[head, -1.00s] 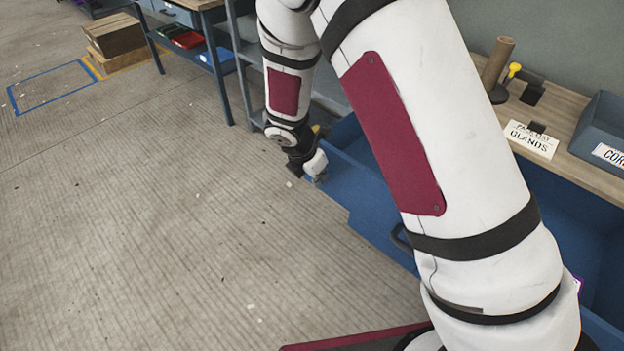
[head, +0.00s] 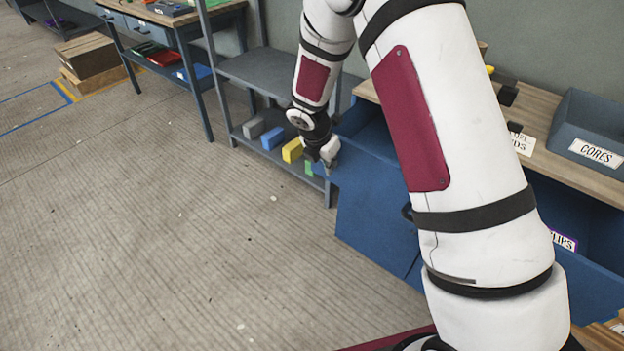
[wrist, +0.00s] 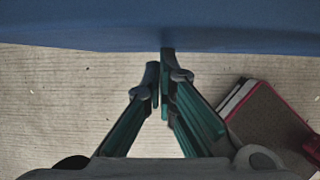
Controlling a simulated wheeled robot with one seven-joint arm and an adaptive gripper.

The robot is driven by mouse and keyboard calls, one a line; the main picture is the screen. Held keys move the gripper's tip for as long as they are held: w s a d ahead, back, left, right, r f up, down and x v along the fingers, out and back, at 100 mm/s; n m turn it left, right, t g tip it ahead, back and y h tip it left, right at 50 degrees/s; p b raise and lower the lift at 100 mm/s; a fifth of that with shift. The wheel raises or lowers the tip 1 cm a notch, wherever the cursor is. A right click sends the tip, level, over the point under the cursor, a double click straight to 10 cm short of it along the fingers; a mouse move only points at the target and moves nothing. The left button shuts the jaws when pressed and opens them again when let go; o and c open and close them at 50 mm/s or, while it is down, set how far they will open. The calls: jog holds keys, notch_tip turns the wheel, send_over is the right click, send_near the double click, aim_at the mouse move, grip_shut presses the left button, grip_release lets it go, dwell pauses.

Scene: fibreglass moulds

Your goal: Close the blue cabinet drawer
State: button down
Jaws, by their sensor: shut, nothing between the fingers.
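The blue cabinet (head: 375,220) stands at the right in the head view, largely behind my arm. Its blue drawer (head: 368,152) is open, with part of its dark inside showing. A dark handle (head: 407,212) shows at the edge of my arm. My gripper (head: 330,168) is at the left end of the drawer and looks shut and empty. In the wrist view the fingers (wrist: 161,75) point at a blue face (wrist: 160,30). The fingertips reach its lower edge; I cannot tell whether they touch. My arm hides the drawer's middle.
A grey shelf (head: 262,75) with coloured blocks (head: 292,150) stands just left of my gripper. A wooden top (head: 545,150) carries a blue bin marked CORES (head: 597,135). A CLIPS label (head: 565,240) shows below.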

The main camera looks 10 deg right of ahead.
jog(key=w+d+b, duration=0.1)
jog(key=w+d, duration=0.3)
jog(key=d, duration=0.1)
jog(key=w+d+b, duration=0.1)
jog(key=w+d, duration=0.3)
jog(key=d, duration=0.1)
jog(key=w+d+b, duration=0.1)
jog(key=w+d, duration=0.2)
jog(key=d, duration=0.2)
jog(key=shift+w+f+b, duration=0.1)
jog(key=shift+w+b, duration=0.3)
jog(key=shift+w+d, duration=0.4)
jog(key=shift+d, duration=0.25)
